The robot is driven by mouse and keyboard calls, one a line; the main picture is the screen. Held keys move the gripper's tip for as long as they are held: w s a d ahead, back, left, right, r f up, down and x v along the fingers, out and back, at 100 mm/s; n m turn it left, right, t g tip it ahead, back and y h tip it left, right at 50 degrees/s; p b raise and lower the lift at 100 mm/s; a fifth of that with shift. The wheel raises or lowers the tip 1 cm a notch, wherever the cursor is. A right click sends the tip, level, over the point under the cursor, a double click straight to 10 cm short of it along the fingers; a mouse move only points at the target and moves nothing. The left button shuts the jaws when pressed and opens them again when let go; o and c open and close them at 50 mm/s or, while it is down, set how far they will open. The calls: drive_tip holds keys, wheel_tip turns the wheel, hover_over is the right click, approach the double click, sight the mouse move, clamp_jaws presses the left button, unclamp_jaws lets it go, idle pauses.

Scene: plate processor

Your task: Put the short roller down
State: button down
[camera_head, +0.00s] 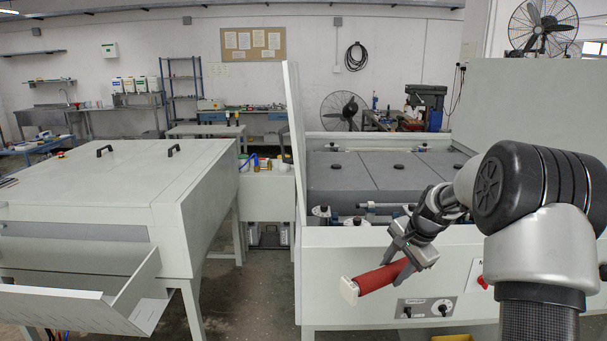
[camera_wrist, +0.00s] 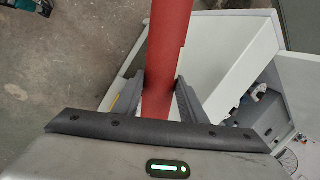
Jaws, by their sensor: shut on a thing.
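The short roller (camera_head: 378,278) is a red cylinder with a pale square end cap. My gripper (camera_head: 411,262) is shut on it and holds it in the air in front of the open machine's front panel. The roller is tilted, its pale end lower and to the left. In the wrist view the red roller (camera_wrist: 170,50) runs between the two fingers of my gripper (camera_wrist: 160,92), which press on its sides. The roller's other end is hidden behind the gripper in the head view.
The open plate processor (camera_head: 340,246) has dark grey covers (camera_head: 375,172) inside and tall side walls. A closed machine (camera_head: 110,190) with a tilted front tray (camera_head: 90,300) stands at the left. A gap of bare floor (camera_head: 255,290) lies between them.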

drive_tip(key=s+a+f+n+g+y, duration=0.1)
drive_tip(key=s+a+n, duration=0.4)
drive_tip(key=s, duration=0.5)
drive_tip(key=s+a+f+n+g+y, duration=0.1)
drive_tip(key=s+a+f+n+g, duration=0.1)
drive_tip(key=s+a+f+n, duration=0.2)
drive_tip(key=s+a+n, duration=0.1)
drive_tip(key=s+n, duration=0.2)
drive_tip(key=s, duration=0.3)
drive_tip(key=shift+f+n+g+y, duration=0.3)
drive_tip(key=shift+f+g, duration=0.05)
drive_tip(key=shift+g, duration=0.05)
